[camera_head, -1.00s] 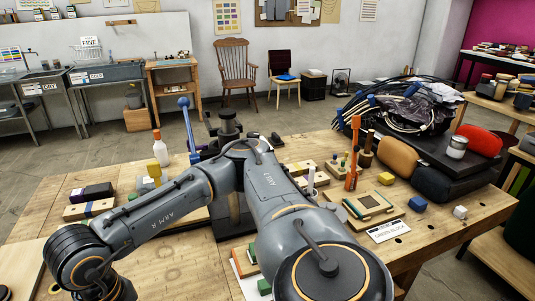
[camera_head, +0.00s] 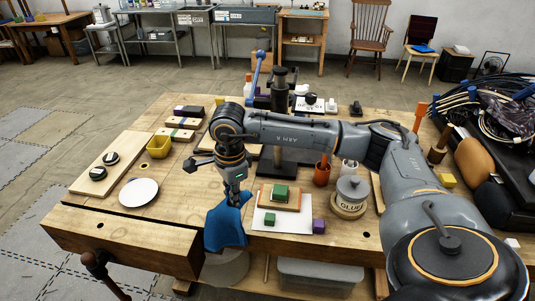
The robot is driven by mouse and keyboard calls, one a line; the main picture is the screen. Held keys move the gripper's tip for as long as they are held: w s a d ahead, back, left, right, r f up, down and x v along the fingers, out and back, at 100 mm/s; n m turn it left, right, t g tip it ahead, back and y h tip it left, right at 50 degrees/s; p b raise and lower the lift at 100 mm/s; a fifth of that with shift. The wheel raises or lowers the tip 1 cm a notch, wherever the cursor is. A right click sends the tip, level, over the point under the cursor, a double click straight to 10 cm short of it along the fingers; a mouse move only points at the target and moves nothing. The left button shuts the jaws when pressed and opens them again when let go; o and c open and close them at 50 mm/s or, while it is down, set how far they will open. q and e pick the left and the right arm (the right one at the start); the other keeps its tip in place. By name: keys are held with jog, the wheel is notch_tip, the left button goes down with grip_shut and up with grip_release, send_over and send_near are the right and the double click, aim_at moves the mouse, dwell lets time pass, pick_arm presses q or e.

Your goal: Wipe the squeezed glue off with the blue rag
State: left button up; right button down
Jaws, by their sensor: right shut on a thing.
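My right gripper (camera_head: 233,196) is shut on the blue rag (camera_head: 225,228), which hangs down at the front edge of the workbench. To its right, a white sheet (camera_head: 262,225) carries a wooden piece with an orange edge (camera_head: 278,207) and a green block (camera_head: 281,192) on top. I cannot make out any squeezed glue at this size. A lidded pot marked GLUE (camera_head: 349,205) stands right of the sheet. My left gripper is not in view.
The bench between plate and rag is clear.

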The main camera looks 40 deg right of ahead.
pick_arm(q)
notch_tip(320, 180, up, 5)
jog(key=p, duration=0.4)
pick_arm(e)
jog(key=w+d+m, duration=0.3)
jog(key=d+m, duration=1.1)
jog(key=m, duration=0.4)
jog(key=shift+n+g, duration=0.3)
notch_tip(320, 180, down, 7)
jog(key=b, duration=0.5)
jog(key=shift+s+a+f, duration=0.15)
jog(key=shift+f, duration=0.05)
jog(key=c, duration=1.6)
grip_release()
jog(key=shift+r, duration=0.25)
jog(key=shift+c, duration=0.2)
jog(key=o, duration=1.1)
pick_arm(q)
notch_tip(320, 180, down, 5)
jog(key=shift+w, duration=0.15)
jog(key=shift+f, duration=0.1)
pick_arm(e)
jog(key=shift+f, duration=0.1)
jog(key=shift+f+b, duration=0.45)
jog(key=shift+f, duration=0.05)
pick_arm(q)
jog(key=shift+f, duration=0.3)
pick_arm(e)
jog(key=shift+r, duration=0.1)
grip_shut()
